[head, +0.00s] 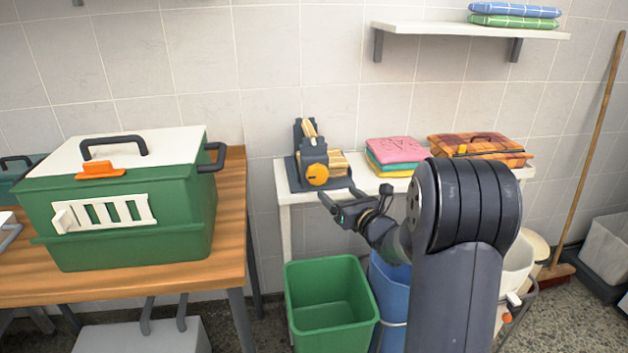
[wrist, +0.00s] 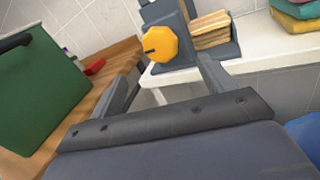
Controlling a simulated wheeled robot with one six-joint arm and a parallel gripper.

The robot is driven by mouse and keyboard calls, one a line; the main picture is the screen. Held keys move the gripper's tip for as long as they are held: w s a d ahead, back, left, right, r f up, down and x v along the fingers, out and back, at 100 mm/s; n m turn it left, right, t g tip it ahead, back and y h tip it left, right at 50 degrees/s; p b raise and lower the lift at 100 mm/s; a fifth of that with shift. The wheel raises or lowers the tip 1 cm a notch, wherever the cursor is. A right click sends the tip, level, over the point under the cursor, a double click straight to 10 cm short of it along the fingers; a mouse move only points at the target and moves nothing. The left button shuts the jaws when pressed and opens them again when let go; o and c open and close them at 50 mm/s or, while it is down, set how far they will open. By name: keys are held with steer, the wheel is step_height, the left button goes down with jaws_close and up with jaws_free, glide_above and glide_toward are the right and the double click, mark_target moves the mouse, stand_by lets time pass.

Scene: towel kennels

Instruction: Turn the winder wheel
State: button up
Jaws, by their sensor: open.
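The winder (head: 309,150) is a dark grey device with a yellow-orange wheel (head: 317,175) on its front, standing at the left end of the white table (head: 283,186). A tan roll of material sits in it. In the wrist view the wheel (wrist: 160,43) is a yellow, many-sided knob with a small dark mark at its left side. My gripper (head: 337,197) is open and empty, in front of and a little below the wheel, apart from it. In the wrist view the open fingers of my gripper (wrist: 165,80) spread either side below the wheel.
A green pet carrier (head: 120,215) stands on the wooden table (head: 232,220) to the left. A green bin (head: 330,300) and a blue bin (head: 390,290) stand below. A wall shelf (head: 460,30) is above.

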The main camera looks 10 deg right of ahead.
mark_target(320, 178)
steer(key=p+x, duration=0.1)
steer(key=x, duration=0.9)
steer(key=shift+p, duration=0.3)
steer(key=shift+s, duration=0.1)
steer(key=c, duration=1)
steer(key=shift+f+m+b, duration=0.25)
steer(key=shift+m+b, duration=0.05)
steer(key=shift+b, duration=0.55)
